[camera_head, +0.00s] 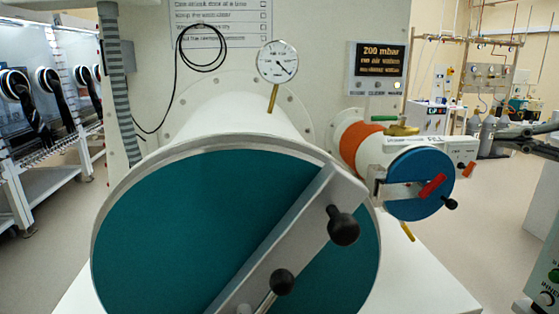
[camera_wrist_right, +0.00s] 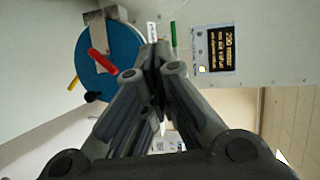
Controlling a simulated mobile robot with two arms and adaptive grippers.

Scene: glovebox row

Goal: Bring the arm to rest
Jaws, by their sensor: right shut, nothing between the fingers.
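My right gripper (camera_head: 506,132) comes in at the right edge of the head view. It is dark grey and points left, to the right of the small blue round door (camera_head: 408,200) and apart from it. In the right wrist view my right gripper (camera_wrist_right: 157,62) has its fingers drawn together, with nothing between them. The blue door (camera_wrist_right: 112,52) with its red handle shows beyond the fingertips there, partly covered by them. My left gripper is in neither view.
A large teal round door (camera_head: 190,210) with a grey bar (camera_head: 300,225) and black knobs fills the front. A dial gauge (camera_head: 277,62) stands above it. A display (camera_head: 378,68) reads 200 mbar. Open floor (camera_head: 490,215) lies to the right of the blue door.

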